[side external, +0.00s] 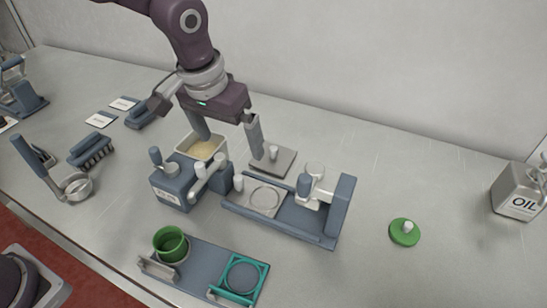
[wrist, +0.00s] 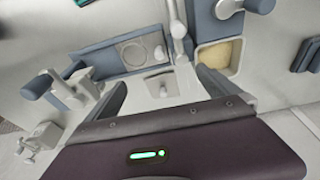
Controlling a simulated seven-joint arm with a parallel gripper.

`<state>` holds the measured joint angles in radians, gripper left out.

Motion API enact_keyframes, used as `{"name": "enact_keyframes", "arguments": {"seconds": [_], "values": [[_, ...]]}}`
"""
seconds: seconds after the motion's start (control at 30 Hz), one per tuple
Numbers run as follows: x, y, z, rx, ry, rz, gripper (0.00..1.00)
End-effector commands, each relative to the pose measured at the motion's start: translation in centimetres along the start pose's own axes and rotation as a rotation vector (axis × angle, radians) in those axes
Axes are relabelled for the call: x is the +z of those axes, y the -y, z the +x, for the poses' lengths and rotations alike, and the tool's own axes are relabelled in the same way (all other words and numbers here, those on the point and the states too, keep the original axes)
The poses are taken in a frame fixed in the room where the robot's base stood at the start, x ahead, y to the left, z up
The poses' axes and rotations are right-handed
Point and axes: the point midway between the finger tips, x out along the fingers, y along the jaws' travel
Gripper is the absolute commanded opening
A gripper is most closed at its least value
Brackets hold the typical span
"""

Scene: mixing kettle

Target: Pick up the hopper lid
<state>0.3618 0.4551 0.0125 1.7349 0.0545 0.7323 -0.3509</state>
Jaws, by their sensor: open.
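The hopper lid (side external: 284,163) looks to be the grey square plate with a pale upright knob, lying flat on the table behind the grey-blue machine. In the wrist view the lid (wrist: 158,93) shows between my fingers, its knob facing the camera. My gripper (side external: 231,147) is open and empty above the table, with one finger in front of the lid's left edge in the side view. In the wrist view both fingers of my gripper (wrist: 160,77) stand apart on either side of the lid. The open hopper (side external: 205,149) holds pale yellow grain, left of the lid.
A blue-grey machine base (side external: 290,217) with a round plate stands in front of the lid. A lever unit (side external: 172,190) stands beside the hopper. The table behind the lid is clear.

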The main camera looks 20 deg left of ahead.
Motion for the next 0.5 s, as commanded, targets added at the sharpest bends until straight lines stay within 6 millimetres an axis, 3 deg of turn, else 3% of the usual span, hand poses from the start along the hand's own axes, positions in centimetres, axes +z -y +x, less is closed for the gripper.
{"name": "enact_keyframes", "arguments": {"seconds": [0.1,0.3,0.4,0.5], "values": [[-5.1,-0.7,1.5,0.004,-0.068,0.046,1.00],[-12.0,-1.2,3.5,-0.002,-0.172,0.121,1.00],[-10.7,-1.1,7.5,-0.002,-0.162,0.120,1.00],[-10.2,-1.1,9.8,-0.002,-0.165,0.121,1.00]]}}
